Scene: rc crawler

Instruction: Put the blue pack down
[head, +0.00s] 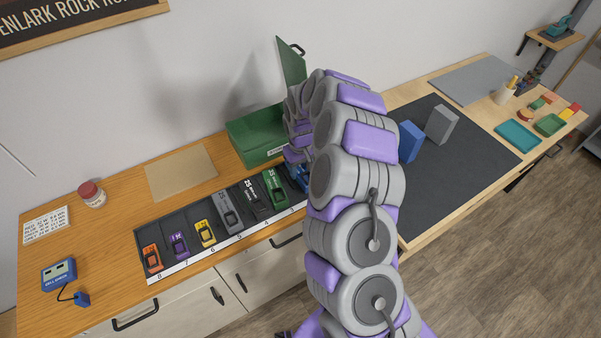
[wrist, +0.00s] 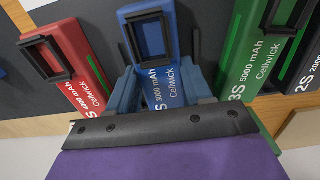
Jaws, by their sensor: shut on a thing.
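The blue pack (wrist: 170,92), marked 3000 mAh Cellwick, shows in the wrist view with a black frame at its far end. My gripper (wrist: 163,84) is shut on it, with a blue-grey finger on each side. A red pack (wrist: 72,62) lies to its left and a green pack (wrist: 255,50) to its right, both apart from it. The pack is over or in the dark numbered rack (head: 160,233); I cannot tell whether it touches the floor of its slot. In the head view my arm hides most of this spot.
Several other packs, such as an orange one (head: 153,258), stand in the rack's left slots. An open green box (head: 258,138) stands behind the rack. A blue block (head: 411,141) and a grey block (head: 441,124) stand on the dark mat (head: 450,180), which has clear room.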

